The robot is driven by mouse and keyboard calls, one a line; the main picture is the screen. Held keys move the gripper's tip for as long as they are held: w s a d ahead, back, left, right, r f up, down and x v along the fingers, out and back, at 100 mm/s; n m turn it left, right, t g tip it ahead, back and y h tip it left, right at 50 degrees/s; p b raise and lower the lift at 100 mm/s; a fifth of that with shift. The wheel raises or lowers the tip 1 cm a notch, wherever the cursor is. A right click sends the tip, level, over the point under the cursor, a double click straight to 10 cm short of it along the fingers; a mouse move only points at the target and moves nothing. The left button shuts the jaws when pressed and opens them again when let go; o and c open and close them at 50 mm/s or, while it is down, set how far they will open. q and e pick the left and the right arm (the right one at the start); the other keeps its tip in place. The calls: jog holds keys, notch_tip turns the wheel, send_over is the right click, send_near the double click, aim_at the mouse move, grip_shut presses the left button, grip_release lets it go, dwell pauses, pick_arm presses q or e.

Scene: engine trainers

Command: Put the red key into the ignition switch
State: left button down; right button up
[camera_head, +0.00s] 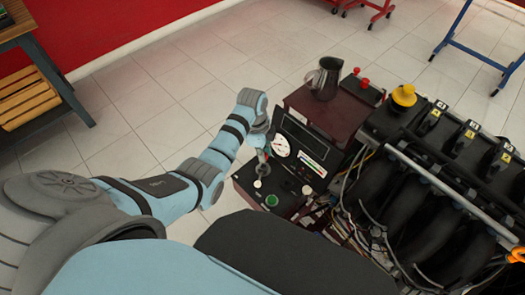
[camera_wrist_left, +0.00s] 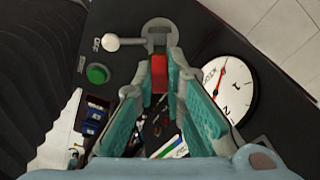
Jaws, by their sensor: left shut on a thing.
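My left gripper (camera_wrist_left: 159,80) is shut on the red key (camera_wrist_left: 159,66), which shows between its fingertips in the left wrist view. The key's front end points at the round grey ignition switch (camera_wrist_left: 158,30) on the dark control panel (camera_wrist_left: 125,62). The fingertips hide the key's tip, so I cannot tell whether it is inside the switch. My right gripper is not in view.
A green button (camera_head: 271,200) and a white-knobbed lever (camera_wrist_left: 112,43) sit near the switch. A metal jug (camera_head: 325,78) stands on the panel's box. The engine (camera_head: 420,180) with loose wires is at the right. Tiled floor (camera_head: 150,120) is open at the left.

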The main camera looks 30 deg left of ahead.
pick_arm(q)
jog(key=shift+f, duration=0.2)
jog(key=shift+f+b, duration=0.8)
jog(key=shift+f, duration=0.35)
jog(key=shift+f+b, duration=0.35)
jog(key=shift+f, duration=0.35)
jog(key=c, duration=1.6)
grip_release()
jog(key=shift+o, duration=0.3)
jog(key=o, duration=0.3)
